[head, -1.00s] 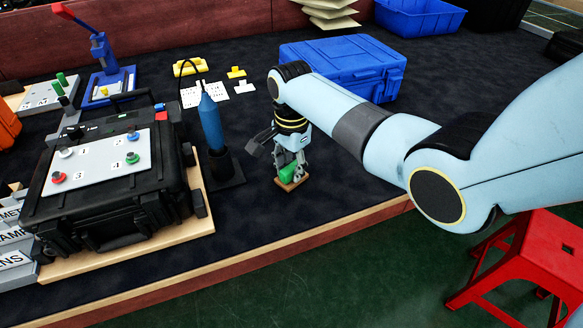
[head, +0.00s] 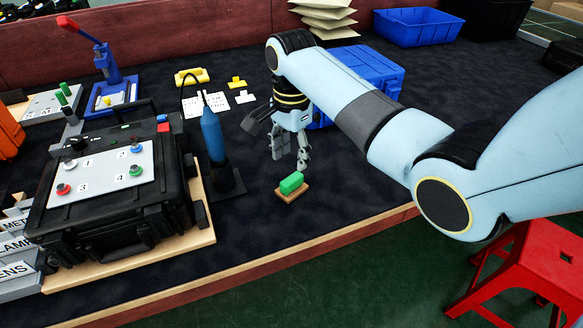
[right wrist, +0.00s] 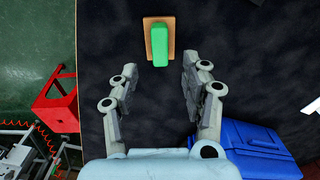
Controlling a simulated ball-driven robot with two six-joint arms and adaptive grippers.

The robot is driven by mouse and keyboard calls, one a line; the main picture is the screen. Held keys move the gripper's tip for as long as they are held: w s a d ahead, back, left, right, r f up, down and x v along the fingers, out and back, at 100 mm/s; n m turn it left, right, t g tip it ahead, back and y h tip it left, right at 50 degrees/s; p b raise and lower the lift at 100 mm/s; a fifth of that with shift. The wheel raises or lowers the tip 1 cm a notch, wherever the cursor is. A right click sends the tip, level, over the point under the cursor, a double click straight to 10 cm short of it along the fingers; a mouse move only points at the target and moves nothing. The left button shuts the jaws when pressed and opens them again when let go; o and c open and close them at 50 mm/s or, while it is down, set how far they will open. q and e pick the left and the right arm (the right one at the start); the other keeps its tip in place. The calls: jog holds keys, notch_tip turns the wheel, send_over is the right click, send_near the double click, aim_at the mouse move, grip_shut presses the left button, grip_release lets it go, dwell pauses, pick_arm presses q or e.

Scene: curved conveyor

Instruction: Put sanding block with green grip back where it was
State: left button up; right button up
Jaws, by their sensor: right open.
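The sanding block with the green grip (head: 291,185) lies on the dark table mat near the front edge, its wooden base flat on the mat. It also shows in the right wrist view (right wrist: 160,43), beyond my fingertips. My right gripper (head: 290,160) is above and behind the block, open and empty, apart from it. In the right wrist view the two fingers (right wrist: 158,80) are spread wide, with the block ahead of the gap between them. My left gripper is not in view.
A black case with coloured buttons (head: 100,215) is farther left. A blue toolbox (head: 372,76) is behind my right arm. The mat around the block is clear. A red stool (head: 540,262) stands off the table.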

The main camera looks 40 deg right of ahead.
aim_at(291, 178)
jog(key=shift+r, duration=2)
